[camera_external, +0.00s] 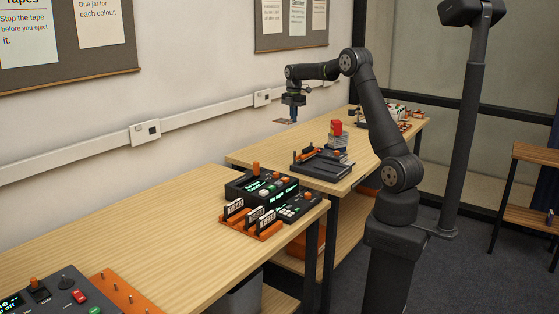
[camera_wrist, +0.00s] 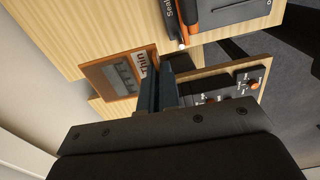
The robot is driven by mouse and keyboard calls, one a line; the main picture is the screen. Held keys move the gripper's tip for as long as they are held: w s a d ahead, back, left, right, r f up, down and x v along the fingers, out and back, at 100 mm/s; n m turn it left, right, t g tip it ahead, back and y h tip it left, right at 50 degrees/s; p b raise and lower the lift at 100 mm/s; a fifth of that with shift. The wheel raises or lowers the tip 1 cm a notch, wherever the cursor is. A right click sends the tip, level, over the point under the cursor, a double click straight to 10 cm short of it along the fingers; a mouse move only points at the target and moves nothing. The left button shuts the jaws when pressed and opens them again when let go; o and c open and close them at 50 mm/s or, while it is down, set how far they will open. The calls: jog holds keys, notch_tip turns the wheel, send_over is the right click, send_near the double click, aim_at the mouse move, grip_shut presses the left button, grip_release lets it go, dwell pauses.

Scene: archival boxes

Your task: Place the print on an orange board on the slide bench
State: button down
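The print on an orange board (camera_wrist: 118,77) is a grey picture with an orange-brown border and a white lettered label at its right end. My gripper (camera_wrist: 158,82) is shut on the board's label end in the wrist view. In the external view my gripper (camera_external: 293,117) hangs near the wall, with the board (camera_external: 284,122) a small thin brown shape at its tip, held above the bench. Two pale wooden benches show: a near one (camera_external: 120,235) and a far one (camera_external: 250,157). I cannot tell which is the slide bench.
A black tray-like device (camera_external: 322,164) stands on the far bench, near a stack with a red top (camera_external: 336,128). Dark control boxes (camera_external: 262,186) and an orange rack of labelled cards (camera_external: 262,225) stand on the near bench. Bare wood lies left of them.

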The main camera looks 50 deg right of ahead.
jog(key=s+d, duration=2.7)
jog(key=d, duration=0.1)
jog(key=s+d, duration=0.5)
jog(key=s, duration=0.9)
send_over(374, 160)
jog(key=f, duration=1.8)
jog(key=shift+d, duration=0.4)
jog(key=shift+f, duration=2.05)
